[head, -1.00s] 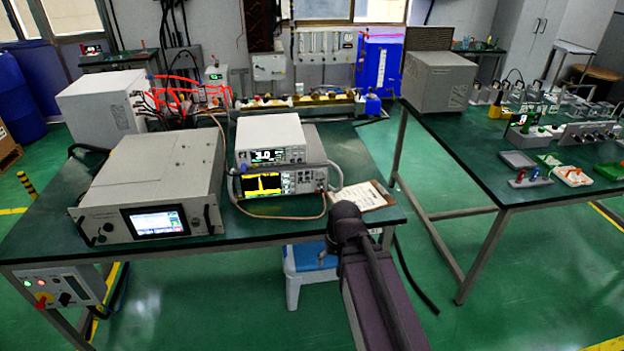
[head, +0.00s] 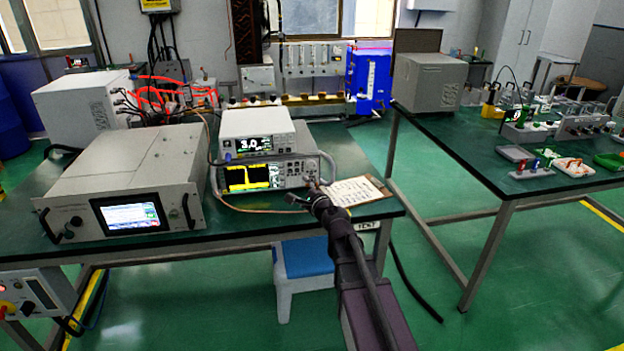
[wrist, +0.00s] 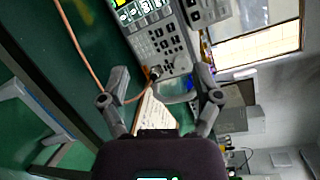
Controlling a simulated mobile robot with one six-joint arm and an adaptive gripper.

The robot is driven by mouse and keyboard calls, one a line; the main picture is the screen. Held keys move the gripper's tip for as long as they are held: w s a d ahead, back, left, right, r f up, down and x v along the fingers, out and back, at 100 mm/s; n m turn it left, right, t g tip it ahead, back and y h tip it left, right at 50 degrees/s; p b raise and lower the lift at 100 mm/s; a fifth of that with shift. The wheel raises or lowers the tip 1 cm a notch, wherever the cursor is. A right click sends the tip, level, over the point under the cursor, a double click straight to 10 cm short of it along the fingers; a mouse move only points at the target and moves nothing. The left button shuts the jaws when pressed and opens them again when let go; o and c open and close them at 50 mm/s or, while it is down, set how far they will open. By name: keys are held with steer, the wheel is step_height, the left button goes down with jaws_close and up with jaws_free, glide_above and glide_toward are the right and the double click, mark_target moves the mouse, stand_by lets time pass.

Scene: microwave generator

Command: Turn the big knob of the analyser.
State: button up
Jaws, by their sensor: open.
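The analyser (head: 265,177), a grey instrument with a yellow trace on its screen, stands on the green bench under a white meter (head: 258,134). Its big knob (head: 310,167) is small at the right of its front panel; my gripper partly crowds that area. My gripper (head: 303,192) is open and empty, just in front of the panel's lower right corner. In the wrist view the tilted analyser panel (wrist: 160,42) with its buttons lies beyond my spread fingers (wrist: 161,77). No contact is visible.
A brown cable (head: 245,209) loops from the analyser's front. A clipboard (head: 352,192) lies right of it, close to my gripper. A large grey unit (head: 125,185) with a screen stands left. A blue-topped stool (head: 305,258) is under the bench edge.

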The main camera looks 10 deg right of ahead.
mark_target(312, 166)
steer(key=w+d+f+m+t+h+b, duration=0.2)
steer(key=d+m+h, duration=0.3)
steer(key=m, duration=0.4)
steer(key=shift+w+d+b, duration=0.45)
steer(key=shift+w+d, duration=0.05)
steer(key=shift+d, duration=0.05)
steer(key=shift+w, duration=0.1)
steer(key=w, duration=1.3)
steer(key=shift+w, duration=0.3)
jaws_close()
